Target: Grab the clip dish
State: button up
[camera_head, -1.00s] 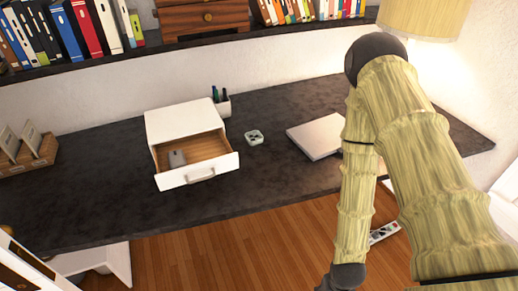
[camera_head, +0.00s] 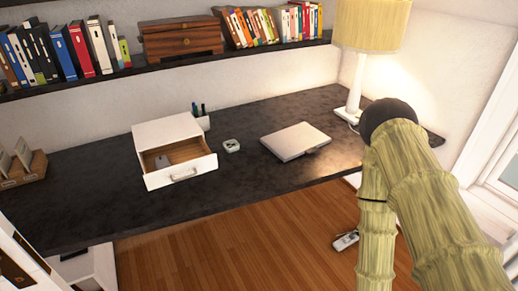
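A small white square dish (camera_head: 231,145) with dark contents sits on the dark desk (camera_head: 110,205), just right of the white drawer box and left of the closed laptop. It looks like the clip dish, but its contents are too small to make out. My arm enters at the lower right, with its elbow right of the laptop. My gripper is out of the picture, so its fingers and anything in them are hidden.
A white drawer box (camera_head: 165,131) stands with its drawer open and a small grey object (camera_head: 162,161) inside. A pen cup (camera_head: 202,120) is behind the dish. A laptop (camera_head: 295,141) and a lamp (camera_head: 372,25) are to the right. A shelf (camera_head: 180,66) overhangs the back.

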aim_at(232, 146)
jog(key=z, duration=0.9)
jog(key=i, duration=0.85)
jog(key=u, duration=1.85)
